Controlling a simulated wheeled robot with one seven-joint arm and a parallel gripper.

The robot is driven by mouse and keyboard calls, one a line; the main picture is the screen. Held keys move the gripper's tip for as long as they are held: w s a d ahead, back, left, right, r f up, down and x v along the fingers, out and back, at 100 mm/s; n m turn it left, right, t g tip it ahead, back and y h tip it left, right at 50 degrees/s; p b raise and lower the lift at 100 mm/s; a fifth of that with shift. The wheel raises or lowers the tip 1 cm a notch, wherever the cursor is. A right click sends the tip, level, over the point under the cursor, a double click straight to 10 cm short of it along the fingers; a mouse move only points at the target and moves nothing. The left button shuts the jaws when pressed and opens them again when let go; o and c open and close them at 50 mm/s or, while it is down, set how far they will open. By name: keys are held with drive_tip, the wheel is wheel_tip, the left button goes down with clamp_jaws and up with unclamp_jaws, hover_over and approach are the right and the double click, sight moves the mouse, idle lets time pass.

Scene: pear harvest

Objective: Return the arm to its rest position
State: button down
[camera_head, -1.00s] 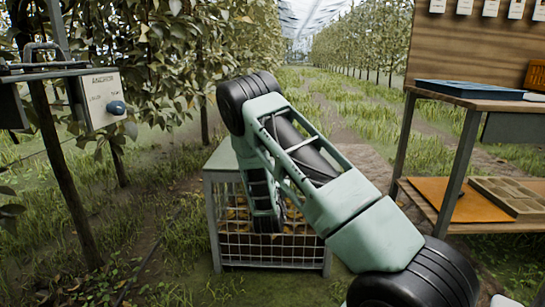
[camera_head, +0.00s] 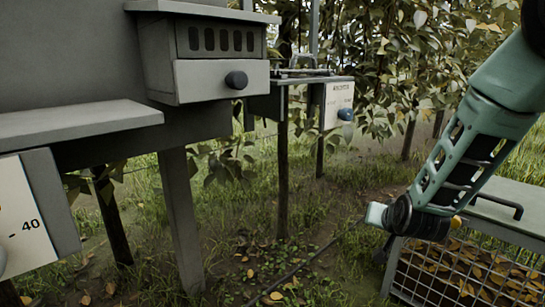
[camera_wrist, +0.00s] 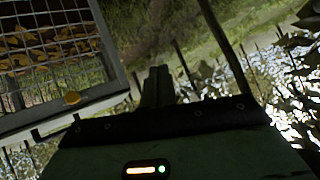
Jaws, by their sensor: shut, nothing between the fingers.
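My arm (camera_head: 465,150) reaches down from the upper right of the head view. Its lower end is beside a wire-sided crate (camera_head: 470,268). In the wrist view my gripper (camera_wrist: 158,72) shows as two dark fingers pressed together, with nothing between them. The fingers point away over grassy ground, to the right of the crate's rim (camera_wrist: 75,112). I cannot make out the fingers in the head view.
The crate holds brown and yellow leaves. A grey cabinet with a drawer (camera_head: 215,80) and a shelf (camera_head: 75,122) stand left. A box with a blue knob (camera_head: 338,105) is behind. Grass lies between.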

drive_tip(key=s+a+r+n+g+y, duration=0.2)
drive_tip(key=s+a+n+g+y, duration=0.15)
drive_tip(key=s+a, duration=0.55)
drive_tip(key=s+a+r+n+g+p, duration=0.1)
drive_tip(key=s+a+r+n+g, duration=0.15)
drive_tip(key=s, duration=0.55)
drive_tip(key=s+a+r+n+g+h, duration=0.1)
drive_tip(key=s+n+g, duration=0.15)
drive_tip(key=s, duration=0.65)
drive_tip(key=s+a+r+n+g+p, duration=0.1)
drive_tip(key=s+a+n+g, duration=0.15)
drive_tip(key=s, duration=0.55)
wheel_tip(320, 180, up, 38)
drive_tip(key=n+p, duration=0.1)
drive_tip(key=p, duration=3.7)
drive_tip(key=shift+s+d+r+h, duration=0.2)
drive_tip(key=shift+s+d+h, duration=0.1)
drive_tip(key=shift+s+h, duration=0.1)
